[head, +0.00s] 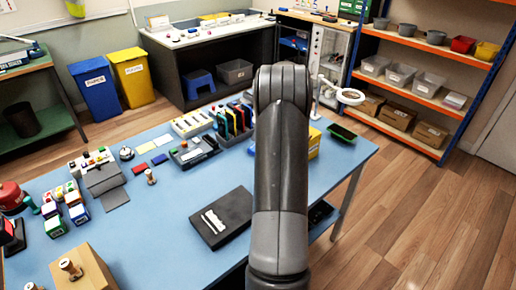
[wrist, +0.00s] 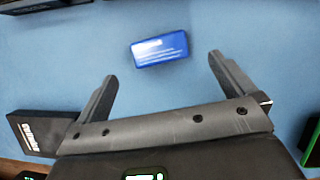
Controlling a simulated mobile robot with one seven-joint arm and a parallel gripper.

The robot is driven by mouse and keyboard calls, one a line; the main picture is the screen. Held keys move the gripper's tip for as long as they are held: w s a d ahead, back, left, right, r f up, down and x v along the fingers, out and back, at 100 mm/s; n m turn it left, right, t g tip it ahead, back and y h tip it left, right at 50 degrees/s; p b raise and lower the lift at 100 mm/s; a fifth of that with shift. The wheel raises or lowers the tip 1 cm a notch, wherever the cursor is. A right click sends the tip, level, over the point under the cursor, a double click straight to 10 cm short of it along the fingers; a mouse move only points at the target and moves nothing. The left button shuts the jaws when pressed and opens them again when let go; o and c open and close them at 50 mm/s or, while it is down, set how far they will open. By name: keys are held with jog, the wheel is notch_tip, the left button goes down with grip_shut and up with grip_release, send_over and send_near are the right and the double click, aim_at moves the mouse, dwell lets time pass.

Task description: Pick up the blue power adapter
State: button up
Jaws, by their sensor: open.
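A small blue block with pale lettering (wrist: 160,50), which looks like the blue power adapter, lies on the blue table surface in the wrist view. My gripper (wrist: 162,68) is open, its two dark fingers spread wide. The block lies ahead of the fingertips, roughly centred between them, and neither finger appears to touch it. The height of the gripper above the table is hard to tell. In the head view my arm hides the gripper, and I cannot make out the adapter for sure.
In the wrist view a black box with white lettering (wrist: 42,132) lies beside the left finger. In the head view a black case (head: 222,217) lies left of my arm. A grey tray (head: 193,154) and a row of upright coloured items (head: 233,118) stand further back.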

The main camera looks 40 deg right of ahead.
jog(key=x, duration=0.3)
jog(key=shift+f, duration=0.3)
jog(key=x, duration=0.5)
jog(key=shift+s+a+f, duration=0.1)
jog(key=shift+s+f, duration=0.15)
jog(key=shift+s, duration=0.1)
jog(key=c, duration=0.9)
